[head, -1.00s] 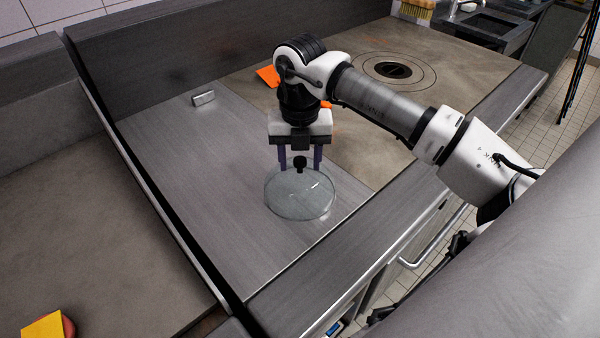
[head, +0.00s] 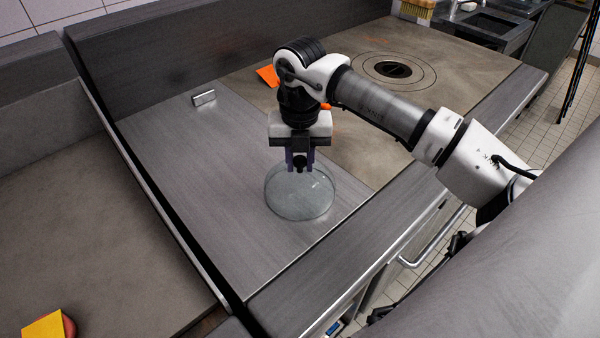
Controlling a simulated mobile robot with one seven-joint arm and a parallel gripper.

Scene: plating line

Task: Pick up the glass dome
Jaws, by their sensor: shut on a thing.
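The glass dome (head: 300,203) is clear, with a dark knob (head: 299,165) on top. It sits upright on the grey metal counter, near the middle of the head view. My gripper (head: 300,165) points straight down over it, with its fingers shut on the knob, one on each side. I cannot tell whether the dome's rim touches the counter. Nothing shows under the glass.
A small metal block (head: 204,98) stands at the back of the counter (head: 190,170). An orange item (head: 268,76) lies behind my arm. A round burner plate (head: 395,71) is at the back right. A yellow item (head: 45,327) is at the lower left. The counter left of the dome is clear.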

